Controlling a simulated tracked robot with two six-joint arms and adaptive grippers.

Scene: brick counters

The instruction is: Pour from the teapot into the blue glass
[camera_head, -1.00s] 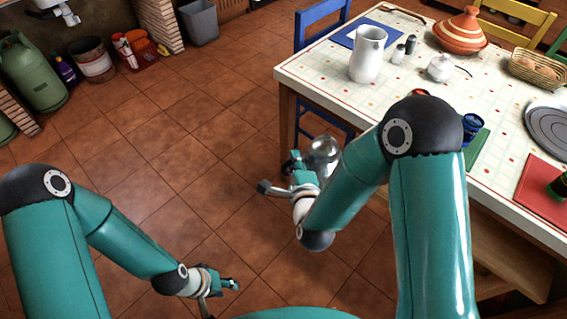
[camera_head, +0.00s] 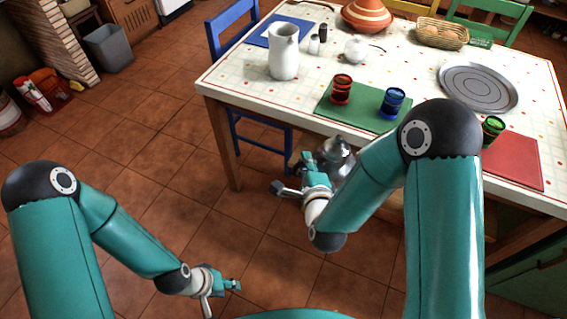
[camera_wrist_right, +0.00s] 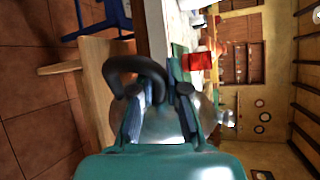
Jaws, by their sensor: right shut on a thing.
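The silver teapot (camera_head: 336,155) is in my right gripper (camera_head: 303,177), in front of the near table edge and lower than the tabletop. In the right wrist view the right gripper (camera_wrist_right: 158,100) is shut on the teapot's dark curved handle (camera_wrist_right: 135,72), and the teapot body (camera_wrist_right: 205,115) shows behind the fingers. The blue glass (camera_head: 392,103) stands upright on the green mat (camera_head: 350,112), beyond and to the right of the teapot. My left gripper (camera_head: 222,295) is empty, low over the floor at bottom left; its finger gap is unclear.
A red glass (camera_head: 341,89) stands left of the blue one on the same mat. A green glass (camera_head: 493,129) stands by the red mat (camera_head: 515,162). A white pitcher (camera_head: 283,52) and a round grey tray (camera_head: 479,88) are on the table (camera_head: 232,80). A blue chair (camera_head: 235,30) stands at the left.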

